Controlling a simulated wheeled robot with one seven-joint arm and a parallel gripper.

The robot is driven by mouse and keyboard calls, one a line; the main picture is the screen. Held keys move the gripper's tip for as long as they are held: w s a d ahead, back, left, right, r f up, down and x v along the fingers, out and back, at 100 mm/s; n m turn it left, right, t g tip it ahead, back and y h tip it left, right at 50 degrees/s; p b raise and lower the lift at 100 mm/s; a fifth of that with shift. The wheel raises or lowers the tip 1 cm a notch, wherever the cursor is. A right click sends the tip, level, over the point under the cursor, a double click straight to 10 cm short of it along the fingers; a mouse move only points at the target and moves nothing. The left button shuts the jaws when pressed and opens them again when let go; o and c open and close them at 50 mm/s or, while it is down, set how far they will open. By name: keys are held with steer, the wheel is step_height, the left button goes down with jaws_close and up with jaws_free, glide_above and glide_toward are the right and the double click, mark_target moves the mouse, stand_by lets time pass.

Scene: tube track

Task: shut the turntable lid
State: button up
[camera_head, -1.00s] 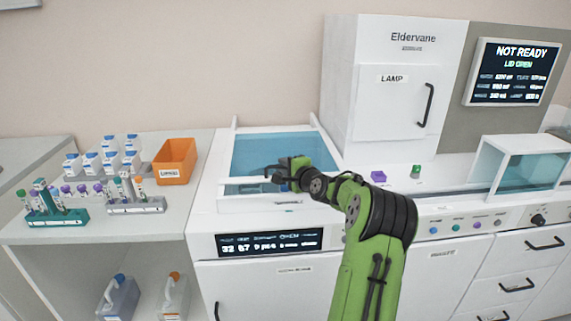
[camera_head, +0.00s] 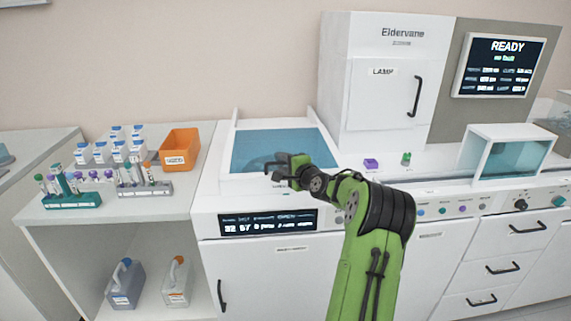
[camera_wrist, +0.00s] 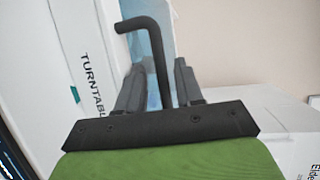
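The turntable lid (camera_head: 279,150) is a see-through blue panel in a white frame on the white analyser. It lies flat over its well and looks shut. Its black bar handle (camera_wrist: 157,55) stands between my fingers in the wrist view. My gripper (camera_head: 277,168) is at the lid's front edge; in the wrist view its two fingers (camera_wrist: 159,88) are apart, with gaps on both sides of the handle. My arm hides the lid's front right corner.
The right-hand screen (camera_head: 499,66) reads READY. A clear-sided box cover (camera_head: 512,155) stands at the right. An orange bin (camera_head: 179,149), tube racks (camera_head: 72,200) and bottles stand on the left bench. The lamp housing (camera_head: 383,85) rises behind my arm.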

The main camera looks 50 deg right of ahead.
steer(key=p+v, duration=0.1)
steer(key=v, duration=1.4)
steer(key=shift+s, duration=0.3)
steer(key=shift+a, duration=0.1)
